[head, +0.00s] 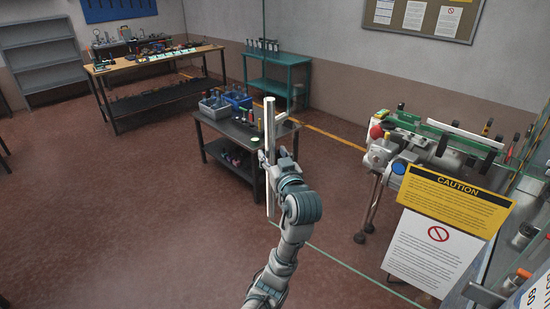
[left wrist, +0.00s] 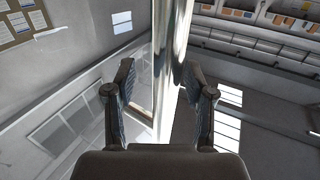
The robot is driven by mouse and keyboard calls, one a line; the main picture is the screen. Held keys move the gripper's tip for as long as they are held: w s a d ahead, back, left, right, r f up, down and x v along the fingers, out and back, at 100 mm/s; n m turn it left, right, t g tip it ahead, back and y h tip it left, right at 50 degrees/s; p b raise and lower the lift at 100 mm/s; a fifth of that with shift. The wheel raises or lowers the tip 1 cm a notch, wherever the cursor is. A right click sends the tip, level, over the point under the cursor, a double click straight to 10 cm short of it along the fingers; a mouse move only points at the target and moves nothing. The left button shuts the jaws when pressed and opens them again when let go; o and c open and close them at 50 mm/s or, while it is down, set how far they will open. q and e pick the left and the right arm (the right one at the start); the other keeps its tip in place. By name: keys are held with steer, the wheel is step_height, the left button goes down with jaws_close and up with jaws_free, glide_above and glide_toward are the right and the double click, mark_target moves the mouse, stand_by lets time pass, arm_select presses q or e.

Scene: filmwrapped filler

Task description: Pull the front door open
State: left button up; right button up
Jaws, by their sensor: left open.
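The front door is a clear glass panel with a thin greenish edge (head: 345,264) along its bottom. A pale vertical bar handle (head: 270,125) stands on it, near the door's left edge. My left gripper (head: 275,158) is at the handle's middle, partly hiding it. In the left wrist view the shiny handle (left wrist: 172,50) runs between the two spread fingers of the open gripper (left wrist: 162,78). A gap shows on the left; contact on the right cannot be told. My right gripper is not in view.
A caution sign (head: 455,205) and a white notice (head: 430,250) hang at the right. A machine (head: 400,150) stands behind them. A dark table with bins (head: 235,135) stands beyond the handle. The red-brown floor at the left is clear.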

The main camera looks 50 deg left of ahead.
arm_select(q)
steer(key=shift+s+d+f, duration=0.15)
steer(key=shift+s+d, duration=0.05)
steer(key=shift+d, duration=0.25)
steer(key=v, duration=1.2)
steer(key=w+d+f+m+t+h, duration=0.2)
steer(key=w+f+m, duration=0.2)
steer(key=f, duration=0.3)
steer(key=w+d+f+m+t+h, duration=0.2)
steer(key=w+f+m, duration=0.2)
steer(key=f, duration=0.4)
steer(key=s+d+f+m+h, duration=0.1)
steer(key=d+f+m+h, duration=0.2)
steer(key=f, duration=0.7)
steer(key=s+d+f+m+h, duration=0.2)
steer(key=d+f+m+h, duration=0.15)
steer(key=f, duration=0.55)
steer(key=s+d+f+m+g+h, duration=0.1)
steer(key=s+d+f+g+h, duration=0.2)
steer(key=s+d+f, duration=0.5)
steer(key=s+d+f+m+g+h, duration=0.1)
steer(key=s+d+f+g+h, duration=0.25)
steer(key=s+f, duration=0.75)
step_height(320, 180, down, 26)
steer(key=a+g, duration=0.1)
steer(key=s+a+f+g, duration=0.1)
steer(key=s+a+f, duration=0.1)
steer(key=s+f, duration=1.3)
steer(key=shift+s+a, duration=0.3)
steer(key=shift+s, duration=0.65)
